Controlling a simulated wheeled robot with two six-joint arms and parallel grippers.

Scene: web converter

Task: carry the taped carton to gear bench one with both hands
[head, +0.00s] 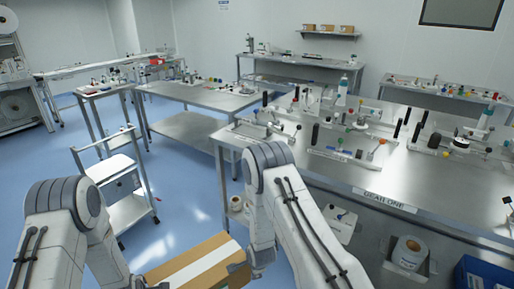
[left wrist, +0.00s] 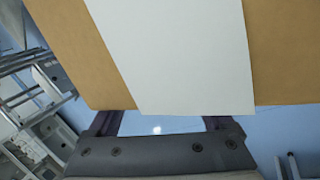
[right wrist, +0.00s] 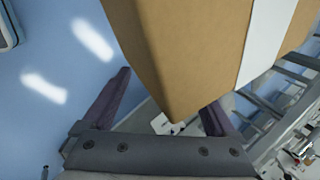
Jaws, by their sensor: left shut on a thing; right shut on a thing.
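The taped carton (head: 195,265) is a brown box with a wide white strip of tape, low at the bottom edge of the head view and partly cut off. It also fills the top of the left wrist view (left wrist: 70,50) and the right wrist view (right wrist: 190,50). My left gripper (left wrist: 160,120) is shut on its taped side. My right gripper (right wrist: 165,110) is shut on it near a corner, at the carton's right end in the head view. Gear bench one (head: 345,178), a steel table labelled GEAR ONE, stands ahead to the right, beyond my right arm.
The bench top carries several fixtures, handles and a bottle (head: 342,88), with a bare strip along its front edge.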

